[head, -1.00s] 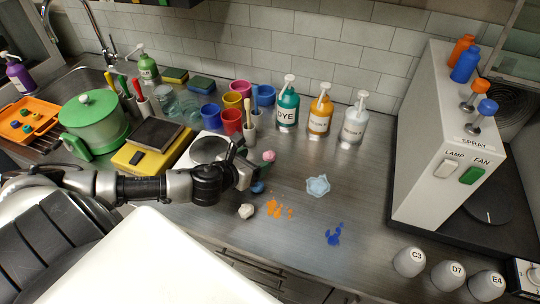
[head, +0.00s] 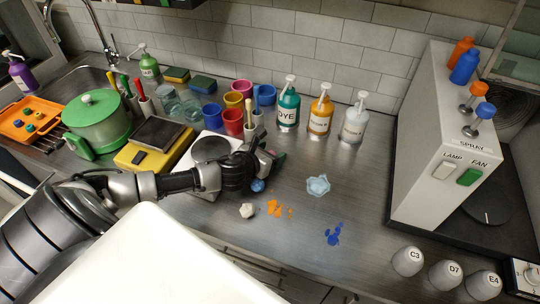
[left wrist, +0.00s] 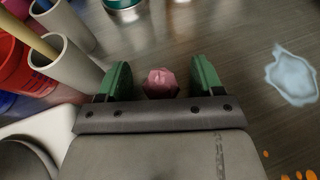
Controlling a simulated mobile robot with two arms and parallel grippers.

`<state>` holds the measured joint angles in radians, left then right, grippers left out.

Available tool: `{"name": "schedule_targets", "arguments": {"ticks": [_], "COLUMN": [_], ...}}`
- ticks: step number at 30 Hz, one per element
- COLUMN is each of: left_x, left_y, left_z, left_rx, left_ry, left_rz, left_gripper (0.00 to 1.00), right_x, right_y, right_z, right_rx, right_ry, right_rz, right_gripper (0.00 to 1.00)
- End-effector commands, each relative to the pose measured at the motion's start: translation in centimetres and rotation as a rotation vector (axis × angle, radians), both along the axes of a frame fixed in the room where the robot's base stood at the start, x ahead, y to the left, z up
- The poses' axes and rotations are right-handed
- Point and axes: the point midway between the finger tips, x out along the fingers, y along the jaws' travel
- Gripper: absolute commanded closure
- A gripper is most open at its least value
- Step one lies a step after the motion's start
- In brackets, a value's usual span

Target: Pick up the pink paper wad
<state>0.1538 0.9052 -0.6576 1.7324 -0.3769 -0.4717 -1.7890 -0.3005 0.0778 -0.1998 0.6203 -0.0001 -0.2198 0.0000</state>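The pink paper wad (left wrist: 160,83) lies on the metal counter in the left wrist view, between the two green fingers of my left gripper (left wrist: 162,80). There is a gap between the wad and each finger. In the head view my left gripper (head: 277,160) is low over the counter, in front of the dye bottles, and hides the pink wad. The left gripper is open. My right gripper is not in either view.
A blue wad (head: 257,185) and a white wad (head: 247,210) lie close in front of my left gripper. Cups holding brushes (head: 254,121) and a teal dye bottle (head: 288,108) stand behind it.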

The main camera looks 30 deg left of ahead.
Motion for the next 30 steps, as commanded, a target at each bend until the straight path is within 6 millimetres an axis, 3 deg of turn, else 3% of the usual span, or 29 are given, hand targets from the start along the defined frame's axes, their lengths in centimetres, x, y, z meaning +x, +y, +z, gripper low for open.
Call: {"name": "schedule_targets", "arguments": {"ticks": [1,9,20,26,30], "left_x": [0.0,0.0,0.0,0.0,0.2], "left_y": [0.0,0.0,0.0,0.0,-0.4], "left_z": [0.0,0.0,0.3,2.2,4.7], "left_rx": [0.000,0.000,0.001,0.002,-0.001], "left_ry": [0.000,0.000,-0.001,-0.003,-0.006], "left_rz": [0.000,0.000,0.000,-0.002,-0.004], "left_gripper": [0.42,0.81,0.82,0.82,0.82], "right_x": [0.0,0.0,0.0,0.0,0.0], "right_y": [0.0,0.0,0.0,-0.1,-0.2], "right_z": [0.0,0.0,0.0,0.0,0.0], "right_rx": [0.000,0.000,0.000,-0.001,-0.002], "right_ry": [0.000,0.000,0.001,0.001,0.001], "right_rz": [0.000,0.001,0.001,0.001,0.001], "right_gripper": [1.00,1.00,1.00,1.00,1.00]}}
